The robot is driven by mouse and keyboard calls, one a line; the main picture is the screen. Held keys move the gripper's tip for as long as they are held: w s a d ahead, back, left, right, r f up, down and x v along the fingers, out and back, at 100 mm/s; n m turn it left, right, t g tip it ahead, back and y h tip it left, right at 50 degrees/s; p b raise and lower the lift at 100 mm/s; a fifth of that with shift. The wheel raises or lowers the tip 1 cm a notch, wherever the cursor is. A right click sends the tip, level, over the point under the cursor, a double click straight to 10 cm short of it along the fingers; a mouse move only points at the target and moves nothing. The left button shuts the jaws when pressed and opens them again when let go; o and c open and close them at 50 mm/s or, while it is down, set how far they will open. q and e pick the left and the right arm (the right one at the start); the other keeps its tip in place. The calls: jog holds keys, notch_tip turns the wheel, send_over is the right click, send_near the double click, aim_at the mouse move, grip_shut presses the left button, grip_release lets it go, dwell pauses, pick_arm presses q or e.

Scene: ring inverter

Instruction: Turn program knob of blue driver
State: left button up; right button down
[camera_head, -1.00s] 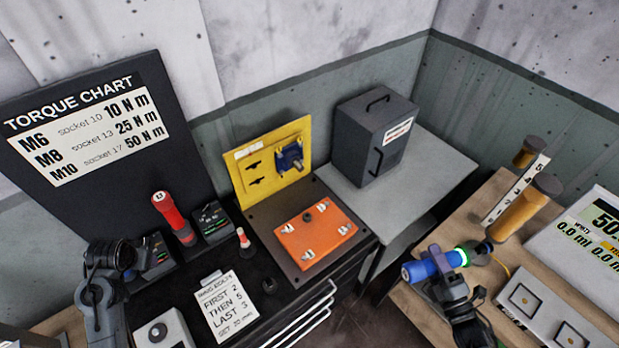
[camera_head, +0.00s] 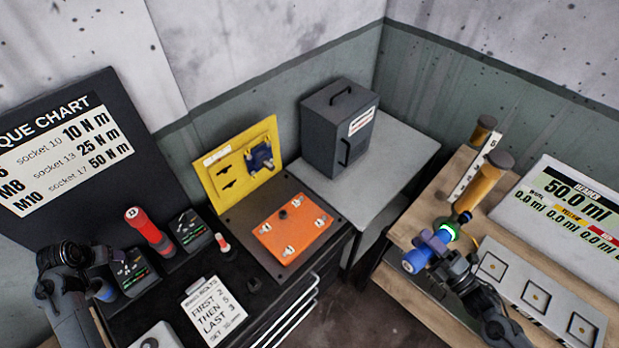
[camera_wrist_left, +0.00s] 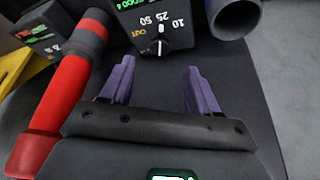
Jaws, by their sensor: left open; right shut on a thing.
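The blue driver (camera_head: 104,290) stands at the left of the black bench, mostly behind my left arm; its blue tube (camera_wrist_left: 232,14) shows at the top right of the left wrist view. Beside it is a dock (camera_head: 133,270) with a green-lit display. In the left wrist view, the dock's black program knob (camera_wrist_left: 160,46) has a white pointer and is marked OUT, 10, 25, 50. My left gripper (camera_wrist_left: 158,72) is open and empty, with the knob just beyond its fingertips. My right gripper (camera_head: 440,245) is shut on a blue cylinder (camera_head: 416,260) with a green-lit ring.
A red driver (camera_head: 150,232) stands close by the dock, also at left in the left wrist view (camera_wrist_left: 65,95). A second dock (camera_head: 188,228) is beside it. An orange plate (camera_head: 292,228), yellow panel (camera_head: 222,172) and note (camera_head: 214,310) are further right. The wooden bench (camera_head: 410,300) carries the orange cylinder (camera_head: 478,188).

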pick_arm(q)
jog(key=shift+b+x, duration=0.4)
jog(key=shift+x, duration=2.95)
pick_arm(e)
jog(key=shift+f, duration=0.35)
pick_arm(q)
jog(key=c, duration=1)
jog(key=shift+c, duration=0.2)
pick_arm(e)
jog(key=shift+r, duration=0.1)
